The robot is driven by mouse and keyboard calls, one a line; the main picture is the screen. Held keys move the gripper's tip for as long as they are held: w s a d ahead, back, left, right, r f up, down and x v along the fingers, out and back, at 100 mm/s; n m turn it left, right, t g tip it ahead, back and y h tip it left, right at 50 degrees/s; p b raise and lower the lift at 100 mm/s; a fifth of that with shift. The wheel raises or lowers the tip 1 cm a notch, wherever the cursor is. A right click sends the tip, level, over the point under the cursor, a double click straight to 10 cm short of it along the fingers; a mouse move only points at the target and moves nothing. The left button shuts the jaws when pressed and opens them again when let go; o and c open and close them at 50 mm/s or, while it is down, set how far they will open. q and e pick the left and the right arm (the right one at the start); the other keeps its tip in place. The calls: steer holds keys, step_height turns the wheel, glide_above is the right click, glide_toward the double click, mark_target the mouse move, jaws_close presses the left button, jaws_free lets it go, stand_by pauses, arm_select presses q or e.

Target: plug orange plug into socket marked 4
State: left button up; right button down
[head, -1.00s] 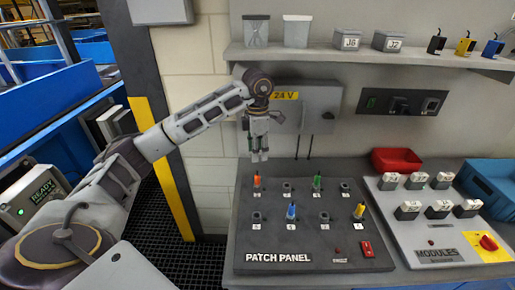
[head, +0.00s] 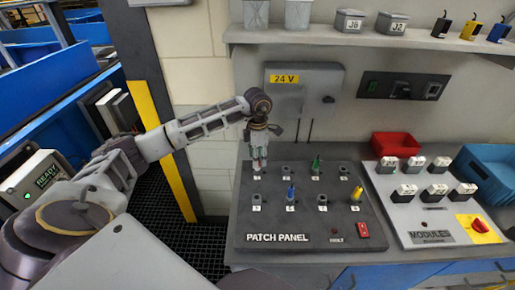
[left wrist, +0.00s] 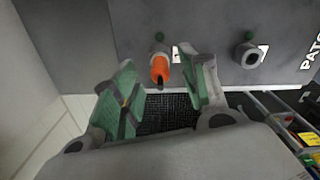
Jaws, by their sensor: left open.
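The orange plug (left wrist: 160,69) sits upright in the far-left back-row socket of the patch panel (head: 274,219). In the head view my left gripper (head: 259,165) hides it. My left gripper (left wrist: 162,78) is open, with one green-padded finger on each side of the plug and a gap to each. An empty socket (head: 286,171) is just right of it in the back row, and another (head: 343,172) is at that row's right end. The front row has empty sockets too (head: 257,199) (head: 322,200). The number labels are too small to read surely. My right gripper is out of view.
A green plug (head: 316,165), a blue plug (head: 291,193) and a yellow plug (head: 357,193) stand in other sockets. A red switch (head: 362,229) is at the panel's front right. The modules board (head: 425,220), red bin (head: 395,145) and blue bin (head: 487,172) lie to the right.

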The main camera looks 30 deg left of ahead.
arm_select(q)
steer(key=shift+f, duration=1.35)
jaws_close()
steer(key=shift+r+p, duration=0.5)
steer(key=shift+r, duration=0.25)
steer(key=shift+r+p, duration=0.35)
steer(key=shift+r, duration=0.5)
steer(key=shift+r, duration=0.15)
steer(key=shift+r+p, duration=0.95)
steer(key=shift+r, duration=0.95)
